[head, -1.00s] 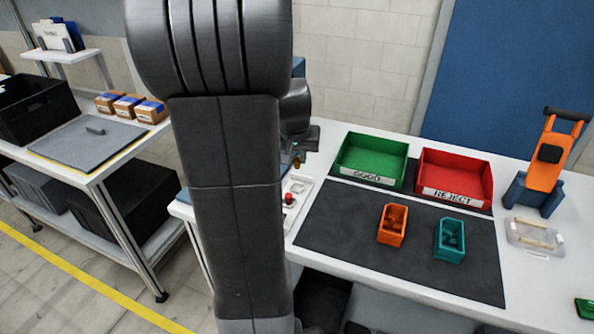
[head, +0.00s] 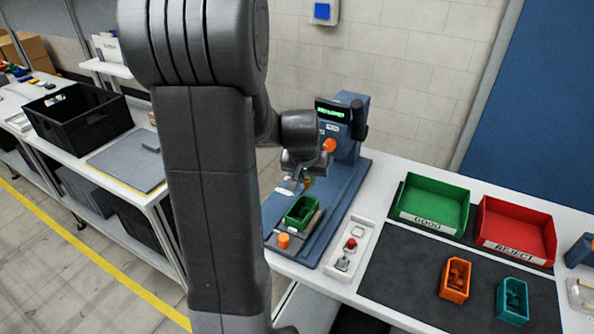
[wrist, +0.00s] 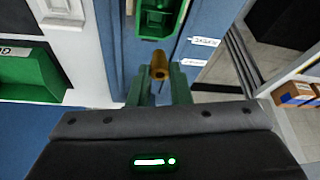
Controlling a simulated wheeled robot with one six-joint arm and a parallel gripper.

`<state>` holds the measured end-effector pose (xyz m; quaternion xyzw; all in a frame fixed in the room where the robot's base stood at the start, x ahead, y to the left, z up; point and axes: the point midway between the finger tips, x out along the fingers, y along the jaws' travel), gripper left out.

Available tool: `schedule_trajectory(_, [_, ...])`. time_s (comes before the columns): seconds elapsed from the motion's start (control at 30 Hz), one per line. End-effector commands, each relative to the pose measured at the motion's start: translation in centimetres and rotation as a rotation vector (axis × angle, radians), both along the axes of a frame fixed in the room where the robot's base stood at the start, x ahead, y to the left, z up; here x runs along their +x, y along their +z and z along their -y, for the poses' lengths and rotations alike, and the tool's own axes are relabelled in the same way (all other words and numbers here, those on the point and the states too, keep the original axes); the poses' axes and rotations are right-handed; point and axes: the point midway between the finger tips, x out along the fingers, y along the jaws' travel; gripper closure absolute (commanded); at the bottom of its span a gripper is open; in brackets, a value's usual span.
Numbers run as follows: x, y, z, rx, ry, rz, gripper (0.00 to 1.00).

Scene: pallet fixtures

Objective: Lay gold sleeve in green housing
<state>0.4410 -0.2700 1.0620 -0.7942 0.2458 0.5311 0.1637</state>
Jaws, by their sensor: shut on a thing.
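The gold sleeve (head: 307,182) is held in my gripper (head: 303,180), and it shows between the two fingers in the wrist view (wrist: 160,66). The fingers are shut on it. The green housing (head: 300,213) is an open-topped box on a grey plate on the blue station. In the head view the sleeve appears just above the housing's far edge, apart from it. In the wrist view the housing (wrist: 158,18) is at the top, beyond the sleeve. Part of its inside shows; the rest is cut off by the frame.
An orange knob (head: 284,241) stands beside the housing. The blue station (head: 345,205) has an upright head with a lit display behind my gripper. A white tray (head: 350,250) with a red button is to the right. Green and red bins (head: 434,203) stand farther right.

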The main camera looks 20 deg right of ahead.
Motion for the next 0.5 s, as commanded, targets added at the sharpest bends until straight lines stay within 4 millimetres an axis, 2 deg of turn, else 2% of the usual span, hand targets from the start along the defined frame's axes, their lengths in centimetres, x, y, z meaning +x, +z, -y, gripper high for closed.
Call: schedule_trajectory(0.5, [0.0, -4.3, 0.0, -0.001, 0.002, 0.0, 1.0])
